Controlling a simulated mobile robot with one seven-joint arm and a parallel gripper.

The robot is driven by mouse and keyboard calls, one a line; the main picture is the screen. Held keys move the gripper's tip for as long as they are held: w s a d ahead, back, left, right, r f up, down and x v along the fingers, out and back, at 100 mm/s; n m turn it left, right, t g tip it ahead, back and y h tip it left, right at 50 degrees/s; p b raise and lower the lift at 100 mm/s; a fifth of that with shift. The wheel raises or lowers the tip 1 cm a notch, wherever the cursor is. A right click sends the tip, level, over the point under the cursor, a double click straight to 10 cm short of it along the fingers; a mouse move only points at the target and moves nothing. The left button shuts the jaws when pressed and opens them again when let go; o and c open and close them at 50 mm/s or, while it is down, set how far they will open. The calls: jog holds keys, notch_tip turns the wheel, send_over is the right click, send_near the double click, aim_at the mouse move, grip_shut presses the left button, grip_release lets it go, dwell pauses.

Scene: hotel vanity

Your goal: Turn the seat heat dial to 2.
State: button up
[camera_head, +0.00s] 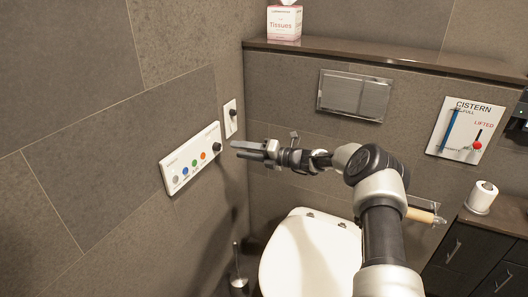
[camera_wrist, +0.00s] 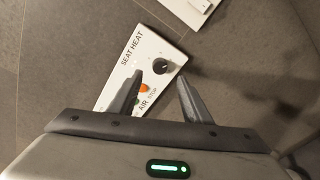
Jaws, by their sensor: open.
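The seat heat dial (camera_wrist: 161,66) is a small black round knob on a white wall panel (camera_wrist: 153,43). "SEAT HEAT" is printed beside it in the wrist view. The dial also shows at the right end of the panel in the head view (camera_head: 217,147). I cannot read the dial's setting or any numbers. My gripper (camera_wrist: 161,77) is open and empty. Its fingertips point at the panel, one either side of the dial in the picture. In the head view my gripper (camera_head: 238,149) is just right of the dial, and a gap shows between them.
Coloured buttons (camera_head: 194,163) sit on the panel left of the dial. A smaller white plate with a black knob (camera_head: 230,119) is on the wall above. The toilet (camera_head: 310,255) stands below my arm. A cistern panel (camera_head: 466,130) is at right.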

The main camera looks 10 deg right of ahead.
jog(key=p+v, duration=0.1)
jog(key=v, duration=0.8)
jog(key=shift+s+d, duration=0.25)
jog(key=shift+d, duration=0.1)
jog(key=shift+r, duration=0.1)
jog(key=s+a+r+n+g+h, duration=0.3)
jog(key=s+a+r+n, duration=0.25)
jog(key=s+n, duration=0.3)
jog(key=s+a+r+n+g+h, duration=0.35)
jog(key=s+r+n, duration=0.25)
jog(key=s+n, duration=0.25)
jog(key=s+d+r+n+t+h, duration=0.1)
jog(key=s+d+r+n+h, duration=0.2)
jog(key=s+n, duration=0.45)
jog(key=s+d+r+n+t+h, duration=0.15)
jog(key=s+d+n, duration=0.3)
jog(key=s, duration=0.65)
jog(key=s+d+r+n+t+h, duration=0.15)
jog(key=s+r+n+h, duration=0.25)
jog(key=s+n, duration=0.45)
notch_tip(320, 180, up, 19)
jog(key=s+d+p, duration=0.1)
jog(key=p, duration=1.8)
jog(key=shift+s+d+g+p, duration=0.15)
jog(key=shift+s+g+p, duration=0.2)
jog(key=shift+s, duration=0.05)
